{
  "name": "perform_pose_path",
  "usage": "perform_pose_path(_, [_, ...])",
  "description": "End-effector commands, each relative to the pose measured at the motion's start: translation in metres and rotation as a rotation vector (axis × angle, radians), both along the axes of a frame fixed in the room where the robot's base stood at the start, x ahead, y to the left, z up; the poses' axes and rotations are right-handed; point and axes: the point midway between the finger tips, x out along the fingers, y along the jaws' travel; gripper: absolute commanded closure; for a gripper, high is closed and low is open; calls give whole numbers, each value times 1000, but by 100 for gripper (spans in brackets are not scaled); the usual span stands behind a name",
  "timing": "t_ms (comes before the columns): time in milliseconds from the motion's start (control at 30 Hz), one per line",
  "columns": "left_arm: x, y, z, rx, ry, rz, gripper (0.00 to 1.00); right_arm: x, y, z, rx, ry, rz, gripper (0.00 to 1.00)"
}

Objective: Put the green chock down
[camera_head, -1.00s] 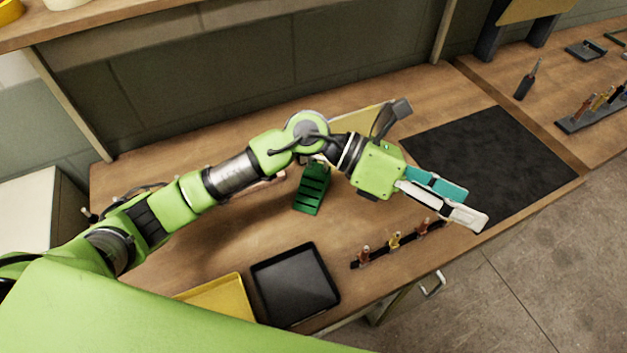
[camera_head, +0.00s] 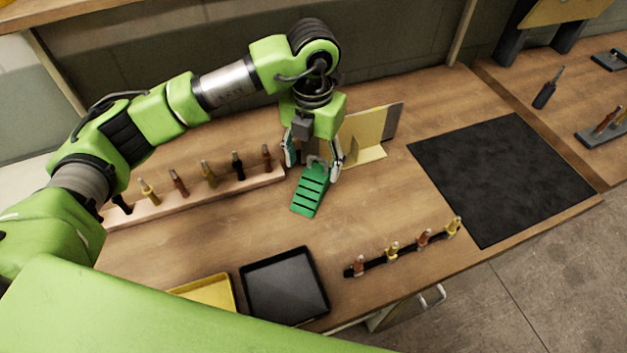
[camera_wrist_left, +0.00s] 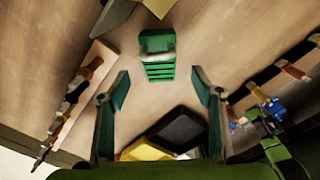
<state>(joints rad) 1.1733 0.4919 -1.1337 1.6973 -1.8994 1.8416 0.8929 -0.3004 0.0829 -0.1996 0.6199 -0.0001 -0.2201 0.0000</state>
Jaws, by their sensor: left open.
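The green chock (camera_head: 309,193), a ribbed wedge with a handle-like end, rests on the wooden bench. My left gripper (camera_head: 314,166) points down over its handle end, fingers spread and holding nothing. In the left wrist view the chock (camera_wrist_left: 159,70) shows beyond and between the open teal-padded fingers (camera_wrist_left: 160,84), apart from both. The height of the gap between fingertips and chock is hard to tell.
A wooden rack (camera_head: 200,196) of several tools stands left of the chock. A yellowish angled bracket (camera_head: 368,137) stands close behind right. A black mat (camera_head: 500,175) is bare.

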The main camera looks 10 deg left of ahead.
Motion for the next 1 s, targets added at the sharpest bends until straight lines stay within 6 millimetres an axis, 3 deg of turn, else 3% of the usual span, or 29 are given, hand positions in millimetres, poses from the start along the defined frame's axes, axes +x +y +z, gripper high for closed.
perform_pose_path(100, [0, 0, -17, 1, 3, 0, 40, 0, 2, 5, 3, 1, -1, 60])
perform_pose_path(367, [1, 0, -36, 0, 3, 0, 40, 0, 6, 14, 7, 1, -1, 60])
perform_pose_path(600, [5, 1, -72, -1, 3, -2, 40, -1, 6, 28, 6, 1, -1, 60])
perform_pose_path(933, [5, 1, -81, -1, 0, -2, 40, 0, 5, 28, 5, 0, -1, 60])
perform_pose_path(1000, [5, 1, -81, -1, 0, -2, 58, 0, 4, 28, 4, 1, -1, 60])
